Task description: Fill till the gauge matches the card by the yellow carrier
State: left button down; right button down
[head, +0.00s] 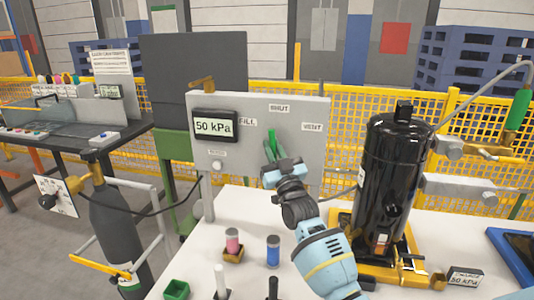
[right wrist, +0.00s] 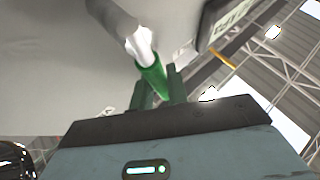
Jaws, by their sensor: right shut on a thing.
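The gauge (head: 213,126) on the grey panel (head: 300,111) reads 50 kPa. The card (head: 465,278) beside the yellow carrier (head: 376,274) also appears to read 50 kPa. The black compressor (head: 397,170) stands upright in the carrier. The panel has labels FILL (head: 247,122), SHUT (head: 279,108) and VENT (head: 312,127). My right gripper (head: 275,161) is shut on the green valve handle (head: 272,139), which also shows between the fingers in the right wrist view (right wrist: 153,78). My left gripper is out of view.
A dark gas cylinder (head: 117,225) with a hose stands left of the white table (head: 225,272). Pink and blue small parts (head: 273,250) and a green block (head: 176,290) are on the table front. A blue tray (head: 515,250) lies at the right edge.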

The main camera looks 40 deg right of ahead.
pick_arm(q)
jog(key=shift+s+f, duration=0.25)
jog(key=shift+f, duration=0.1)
pick_arm(e)
jog(key=shift+s+d+f+m+h, duration=0.1)
jog(key=shift+s+d+m+h, duration=0.1)
jog(key=shift+m+h, duration=0.4)
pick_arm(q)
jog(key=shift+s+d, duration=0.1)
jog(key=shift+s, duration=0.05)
pick_arm(e)
jog(key=c, duration=1.4)
grip_release()
jog(key=shift+o, duration=0.2)
pick_arm(q)
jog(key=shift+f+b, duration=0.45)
jog(key=shift+b, duration=0.15)
pick_arm(e)
jog(key=v, duration=0.7)
jog(key=shift+s+f, duration=0.25)
jog(key=shift+s, duration=0.05)
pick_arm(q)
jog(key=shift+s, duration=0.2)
pick_arm(e)
jog(key=shift+a, duration=0.1)
